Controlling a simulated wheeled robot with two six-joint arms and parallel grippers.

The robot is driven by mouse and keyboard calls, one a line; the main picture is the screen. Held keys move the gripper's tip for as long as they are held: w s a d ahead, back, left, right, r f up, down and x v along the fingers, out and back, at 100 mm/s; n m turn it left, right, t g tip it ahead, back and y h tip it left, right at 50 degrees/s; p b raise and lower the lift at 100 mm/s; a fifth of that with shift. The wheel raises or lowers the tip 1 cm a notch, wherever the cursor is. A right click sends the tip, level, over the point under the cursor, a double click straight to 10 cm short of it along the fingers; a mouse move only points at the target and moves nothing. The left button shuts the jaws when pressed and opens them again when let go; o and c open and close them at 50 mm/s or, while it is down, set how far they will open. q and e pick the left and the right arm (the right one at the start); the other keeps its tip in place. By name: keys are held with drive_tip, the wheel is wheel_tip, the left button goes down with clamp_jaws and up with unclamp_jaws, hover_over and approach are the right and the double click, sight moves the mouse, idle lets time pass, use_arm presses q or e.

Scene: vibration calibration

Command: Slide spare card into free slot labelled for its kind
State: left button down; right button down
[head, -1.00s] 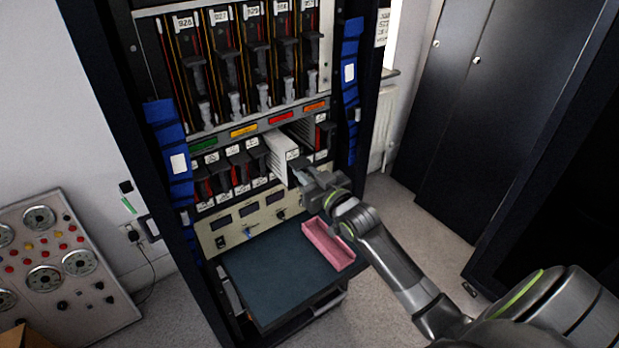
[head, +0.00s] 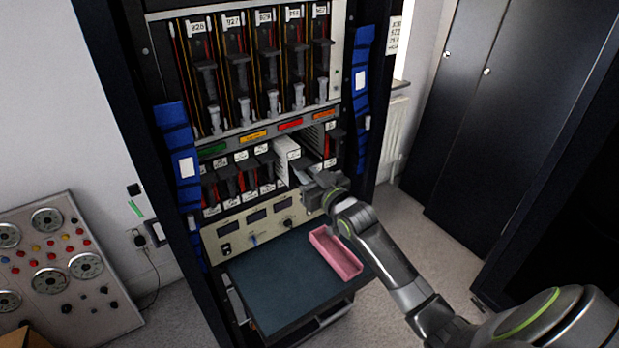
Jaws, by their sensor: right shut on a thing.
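A white-sided card (head: 284,156) stands upright in the lower card row of the rack, under the red label (head: 290,124). Its front sticks out past the neighbouring cards. My right gripper (head: 307,180) is at the card's front and is shut on it; the fingers and the grip point are hard to make out. An open gap (head: 315,143) shows just right of the card. The label strip (head: 269,131) above the row also carries green, yellow and orange labels. Small tags on the row are too small to read. My left gripper is not in view.
Several black-handled cards (head: 228,183) fill the row to the left. A dark shelf (head: 275,285) carries a pink tray (head: 340,262), which looks empty, beneath my right arm. Blue strips (head: 362,100) flank the rack.

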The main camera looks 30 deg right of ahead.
sight(296, 163)
drive_tip(key=shift+w+a+b, duration=0.2)
drive_tip(key=shift+w+b, duration=0.8)
drive_tip(key=shift+w, duration=1.2)
drive_tip(key=shift+w, duration=0.2)
drive_tip(key=shift+w+a+b, duration=0.1)
drive_tip(key=shift+w+b, duration=0.55)
drive_tip(key=shift+w, duration=0.65)
drive_tip(key=c, duration=1.3)
unclamp_jaws()
drive_tip(key=shift+w, duration=0.1)
drive_tip(key=shift+f+b, duration=0.6)
drive_tip(key=shift+f, duration=0.05)
